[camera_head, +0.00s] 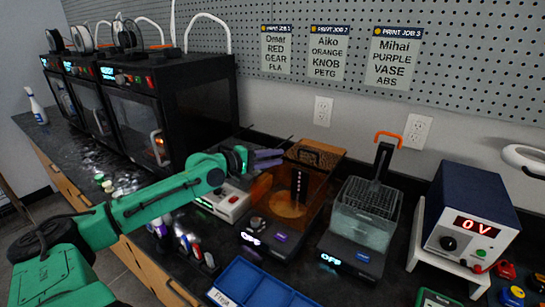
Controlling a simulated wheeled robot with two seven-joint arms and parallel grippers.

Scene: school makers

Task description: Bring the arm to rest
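My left arm (158,198) is green and reaches in from the lower left over the bench. Its gripper (267,159) has dark purple fingers and hangs in front of an amber-walled machine, above a small white box. The two fingers look close together; any gap is too small to judge, and I see no held object. My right gripper is not in view.
Black printers (165,105) stand at the back left. The amber machine (288,205), a clear tank with a basket (366,212) and a blue power supply (468,220) line the bench. A blue tray (258,287) and several small tools lie in front.

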